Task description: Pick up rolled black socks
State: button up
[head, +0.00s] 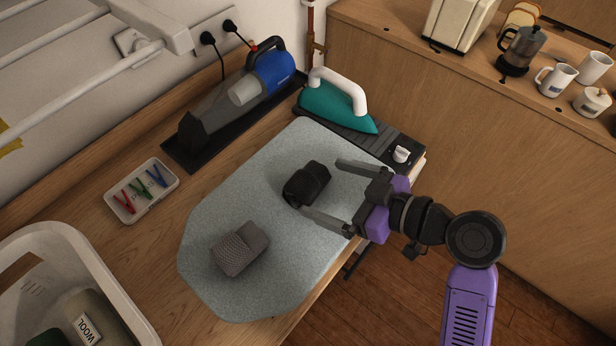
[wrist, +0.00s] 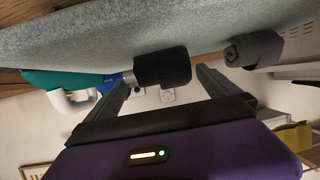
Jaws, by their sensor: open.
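The rolled black socks (head: 307,184) lie on the grey ironing pad (head: 215,212), near its middle. My gripper (head: 318,189) is open, with one finger on either side of the right end of the socks in the head view. I cannot tell whether the fingers touch them. In the wrist view the black socks (wrist: 162,67) show between and beyond my open fingers (wrist: 163,80). A second rolled pair, grey and ribbed (head: 240,249), lies on the pad to the lower left, apart from the black one. It also shows in the wrist view (wrist: 255,49).
A teal iron (head: 335,105) stands behind the pad. A blue handheld vacuum (head: 240,92) lies in a dark tray at the back. A white tray of pegs (head: 142,191) and a white basket (head: 110,285) are at the left.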

aim_at(318, 186)
jog(key=p+x, duration=0.1)
jog(key=x, duration=0.1)
jog(key=p+x, duration=0.1)
jog(key=x, duration=0.2)
jog(key=shift+s+a+r, duration=0.1)
jog(key=shift+a+r, duration=0.1)
jog(key=shift+a, duration=0.05)
jog(key=shift+a+f, duration=0.2)
jog(key=shift+c, duration=0.4)
jog(key=c, duration=1.3)
jog(key=shift+r, duration=0.1)
